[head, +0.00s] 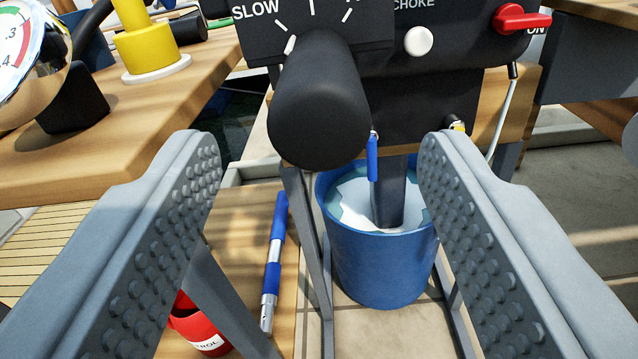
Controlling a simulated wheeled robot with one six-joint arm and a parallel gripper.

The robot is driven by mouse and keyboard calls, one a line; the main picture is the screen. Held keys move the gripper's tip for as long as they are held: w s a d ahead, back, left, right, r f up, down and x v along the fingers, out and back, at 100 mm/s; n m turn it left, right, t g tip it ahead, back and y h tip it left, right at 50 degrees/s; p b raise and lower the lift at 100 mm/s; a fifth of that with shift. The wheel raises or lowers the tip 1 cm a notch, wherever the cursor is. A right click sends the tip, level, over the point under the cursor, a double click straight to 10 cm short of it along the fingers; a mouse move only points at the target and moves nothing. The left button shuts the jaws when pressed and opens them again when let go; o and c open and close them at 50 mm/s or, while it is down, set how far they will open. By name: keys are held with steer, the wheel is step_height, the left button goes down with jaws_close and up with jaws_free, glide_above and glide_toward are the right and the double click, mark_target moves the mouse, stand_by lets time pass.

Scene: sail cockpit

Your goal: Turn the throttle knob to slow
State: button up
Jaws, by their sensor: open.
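The black throttle knob (318,105) is a thick cylinder that sticks out toward me from a black motor panel (425,90). Its blunt end faces me and hides part of the dial. The word SLOW (255,8) and several white tick marks show around its upper side; no pointer on the knob can be made out. My gripper (320,160) is open, with one studded grey finger on each side of the picture. The knob lies between the fingers in the picture, toward the left finger, and neither finger visibly touches it.
A white choke button (418,41) and a red switch (520,19) are right of the knob. A blue bucket (385,265) stands below. A wooden bench (110,140) with a gauge (28,50) and yellow object (148,45) is left. A blue-handled tool (274,255) and red can (200,328) lie low.

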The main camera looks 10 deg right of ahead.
steer(key=v, duration=0.9)
steer(key=shift+r, duration=0.1)
steer(key=s+d+r+n+t+y, duration=0.1)
steer(key=s+r+y, duration=0.2)
steer(key=s+r, duration=0.5)
steer(key=s+d+r+n+y, duration=0.15)
steer(key=s+r, duration=0.35)
steer(key=r, duration=0.7)
steer(key=s+r+n, duration=0.1)
steer(key=s+r, duration=0.2)
steer(key=s, duration=0.4)
steer(key=s+d+r, duration=0.1)
steer(key=s+r, duration=0.2)
steer(key=s, duration=0.5)
steer(key=s+d+r+n+y, duration=0.1)
steer(key=s+r, duration=0.3)
steer(key=s, duration=0.4)
steer(key=shift+s+d+n+g, duration=0.2)
steer(key=shift+d+n+g, duration=0.05)
steer(key=shift+n+g, duration=0.15)
steer(key=shift+r, duration=0.1)
steer(key=shift+c, duration=0.3)
